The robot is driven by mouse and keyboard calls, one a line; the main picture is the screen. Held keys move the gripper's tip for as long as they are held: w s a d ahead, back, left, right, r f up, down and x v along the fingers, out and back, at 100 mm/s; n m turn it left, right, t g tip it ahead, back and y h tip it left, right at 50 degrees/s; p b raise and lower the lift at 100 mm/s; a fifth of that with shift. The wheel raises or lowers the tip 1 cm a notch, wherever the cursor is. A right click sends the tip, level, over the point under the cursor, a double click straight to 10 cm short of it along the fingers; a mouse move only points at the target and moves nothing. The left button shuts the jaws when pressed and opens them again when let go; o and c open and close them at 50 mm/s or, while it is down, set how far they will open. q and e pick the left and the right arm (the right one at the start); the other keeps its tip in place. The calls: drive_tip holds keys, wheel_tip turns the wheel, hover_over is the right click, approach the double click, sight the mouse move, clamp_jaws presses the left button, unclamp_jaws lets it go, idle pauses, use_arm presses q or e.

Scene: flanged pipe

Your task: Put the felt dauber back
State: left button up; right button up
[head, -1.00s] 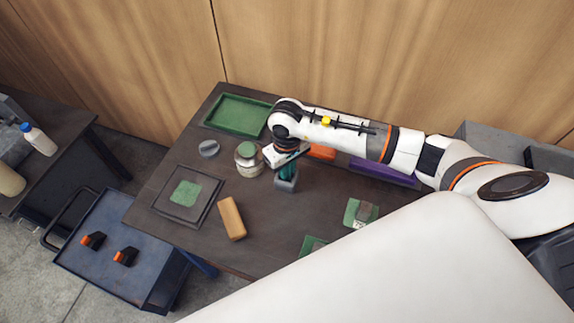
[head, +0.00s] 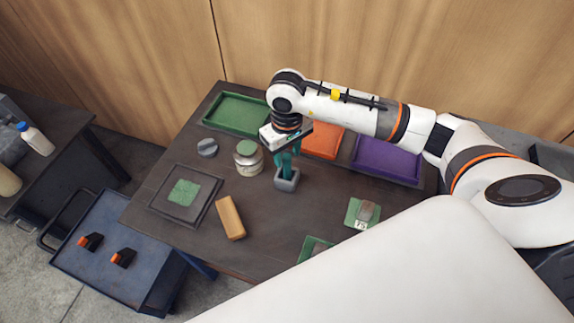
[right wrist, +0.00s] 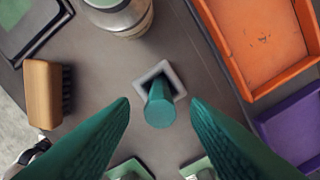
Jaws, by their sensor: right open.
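The felt dauber, a teal-green cylinder (right wrist: 160,108), stands in a small grey square holder (head: 287,184) on the dark table. The holder's square rim also shows in the right wrist view (right wrist: 166,70), around the dauber, which looks slightly tilted there. My right gripper (head: 284,160) has green fingers pointing down above the holder. In the right wrist view its fingers are spread on either side of the dauber, with gaps and nothing between them in contact. In the head view the fingers partly hide the dauber. My left gripper is not in view.
A jar with a green lid (head: 248,158) stands just left of the holder. A wooden brush (head: 231,217) lies nearer the front. Green (head: 235,96), orange (head: 324,143) and purple (head: 387,162) trays line the back. Bare table lies right of the holder.

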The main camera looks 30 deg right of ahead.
wheel_tip(320, 180, up, 5)
drive_tip(key=shift+f+b, duration=0.2)
drive_tip(key=shift+b, duration=0.45)
drive_tip(key=shift+r, duration=0.75)
